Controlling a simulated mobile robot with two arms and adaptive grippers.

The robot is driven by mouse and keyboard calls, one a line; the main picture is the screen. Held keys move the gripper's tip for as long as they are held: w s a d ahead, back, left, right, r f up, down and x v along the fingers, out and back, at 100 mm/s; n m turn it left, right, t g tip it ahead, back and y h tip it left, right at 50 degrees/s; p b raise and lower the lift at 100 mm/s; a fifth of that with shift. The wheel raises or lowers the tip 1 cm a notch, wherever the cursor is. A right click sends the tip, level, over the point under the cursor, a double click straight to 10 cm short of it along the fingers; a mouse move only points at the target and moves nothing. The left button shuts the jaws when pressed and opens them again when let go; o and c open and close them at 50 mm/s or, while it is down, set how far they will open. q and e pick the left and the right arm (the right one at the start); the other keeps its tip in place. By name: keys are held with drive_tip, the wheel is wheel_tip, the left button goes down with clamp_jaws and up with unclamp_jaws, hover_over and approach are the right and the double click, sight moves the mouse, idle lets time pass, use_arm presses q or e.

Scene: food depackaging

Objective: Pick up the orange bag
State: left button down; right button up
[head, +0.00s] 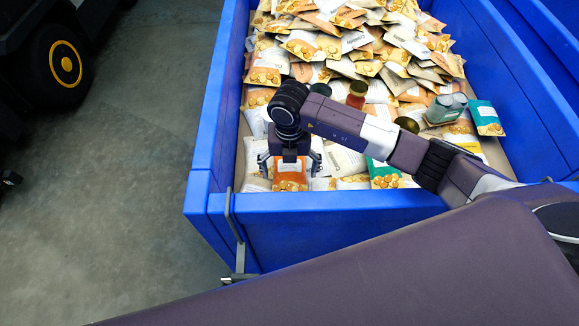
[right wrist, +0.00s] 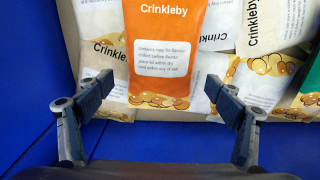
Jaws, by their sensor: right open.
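The orange bag (head: 290,175) lies on other bags at the near end of the blue crate (head: 330,203). In the right wrist view the orange bag (right wrist: 163,62) shows its name "Crinkleby", a white label and a picture of round snacks at its lower end. My right gripper (head: 289,163) hangs over it, pointing down. In the right wrist view the open fingers of the right gripper (right wrist: 158,108) stand to either side of the bag's lower end, with nothing between them held. The gripper hides part of the bag in the head view. My left gripper is not in view.
Many white, orange and brown bags (head: 345,68) pile up towards the back. The crate wall is close to the gripper. Grey floor (head: 140,150) lies left.

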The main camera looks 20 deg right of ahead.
drive_tip(key=shift+f, duration=0.65)
drive_tip(key=c, duration=1.2)
drive_tip(key=shift+o, duration=0.2)
drive_tip(key=shift+r, duration=0.1)
